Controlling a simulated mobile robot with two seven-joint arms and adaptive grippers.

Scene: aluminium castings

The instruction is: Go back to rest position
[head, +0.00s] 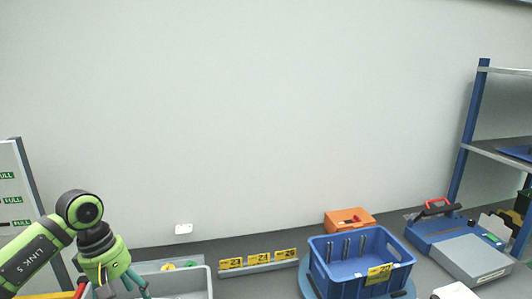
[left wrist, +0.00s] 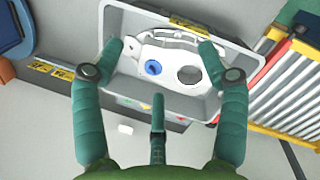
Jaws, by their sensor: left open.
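My left gripper (head: 122,286) is at the lower left of the head view, beside a grey bin (head: 208,284). Its green fingers are spread open in the left wrist view (left wrist: 160,50), with nothing between them. Beyond the fingers, the grey bin (left wrist: 240,68) holds a pale casting (left wrist: 168,60) with a round hole and a blue round part (left wrist: 153,67). The fingers cover parts of the bin and casting. The gap between fingertips and casting is hard to judge. My right gripper is in neither view.
A blue crate (head: 318,268) with dark upright parts stands right of the numbered yellow labels (head: 259,259). An orange box (head: 349,220) is behind it. A blue case (head: 435,226) and a blue-posted shelf (head: 467,135) are at right. A panel with FULL labels (head: 12,200) is at left.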

